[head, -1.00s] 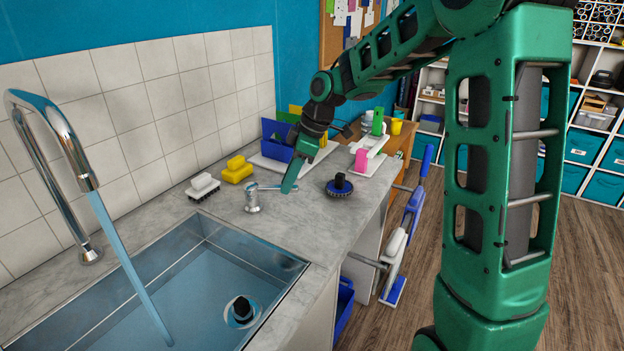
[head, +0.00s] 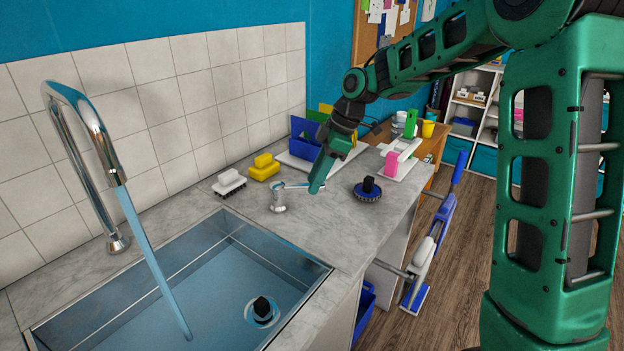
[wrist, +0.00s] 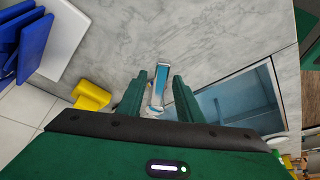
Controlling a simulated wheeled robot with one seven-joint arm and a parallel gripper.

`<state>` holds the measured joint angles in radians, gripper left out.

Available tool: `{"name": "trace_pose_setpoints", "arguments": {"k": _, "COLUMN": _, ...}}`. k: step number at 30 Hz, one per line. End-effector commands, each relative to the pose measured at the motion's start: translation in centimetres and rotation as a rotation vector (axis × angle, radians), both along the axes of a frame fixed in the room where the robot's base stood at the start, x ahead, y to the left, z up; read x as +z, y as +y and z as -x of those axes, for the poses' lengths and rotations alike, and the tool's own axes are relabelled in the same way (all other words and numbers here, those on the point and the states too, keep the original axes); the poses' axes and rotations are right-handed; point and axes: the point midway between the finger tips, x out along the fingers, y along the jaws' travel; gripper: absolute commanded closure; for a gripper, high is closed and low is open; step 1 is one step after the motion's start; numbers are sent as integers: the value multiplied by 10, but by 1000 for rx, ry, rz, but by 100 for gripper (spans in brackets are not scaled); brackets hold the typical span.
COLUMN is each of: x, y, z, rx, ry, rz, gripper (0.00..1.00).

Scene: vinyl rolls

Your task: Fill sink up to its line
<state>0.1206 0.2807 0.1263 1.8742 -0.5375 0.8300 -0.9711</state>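The sink (head: 180,251) is set in the counter at lower left in the head view, with bluish water in it. A thin pale line runs along its inner walls; I cannot tell exactly how the water surface stands to it. A black-knobbed stopper (head: 262,309) sits at the sink bottom. Water runs from the chrome spout (head: 92,120) into the sink. The chrome tap lever (head: 281,198) stands on the counter behind the sink. My gripper (head: 316,187) points down at the lever's free end. In the wrist view the lever (wrist: 158,88) lies between my open fingers (wrist: 157,92).
A white brush (head: 229,184) and a yellow brush (head: 264,167) lie by the tiled wall. A round blue brush (head: 368,189) is right of my gripper. Tools hang off the counter's right side (head: 430,245).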

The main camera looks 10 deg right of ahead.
Motion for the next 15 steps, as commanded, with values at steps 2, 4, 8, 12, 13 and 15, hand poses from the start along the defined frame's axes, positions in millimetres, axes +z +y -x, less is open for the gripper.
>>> {"name": "trace_pose_setpoints", "arguments": {"k": 2, "x": 0, "y": 0, "z": 0, "rx": 0, "ry": 0, "rz": 0, "gripper": 64}}
{"name": "trace_pose_setpoints", "arguments": {"k": 4, "x": 0, "y": 0, "z": 0, "rx": 0, "ry": 0, "rz": 0, "gripper": 64}}
{"name": "trace_pose_setpoints", "arguments": {"k": 8, "x": 0, "y": 0, "z": 0, "rx": 0, "ry": 0, "rz": 1, "gripper": 64}}
{"name": "trace_pose_setpoints", "arguments": {"k": 12, "x": 7, "y": -3, "z": 0, "rx": -1, "ry": -3, "rz": 0, "gripper": 64}}
{"name": "trace_pose_setpoints", "arguments": {"k": 13, "x": 10, "y": -4, "z": 0, "rx": -2, "ry": -4, "rz": 1, "gripper": 64}}
{"name": "trace_pose_setpoints", "arguments": {"k": 15, "x": 19, "y": -8, "z": 0, "rx": -1, "ry": -4, "rz": 1, "gripper": 64}}
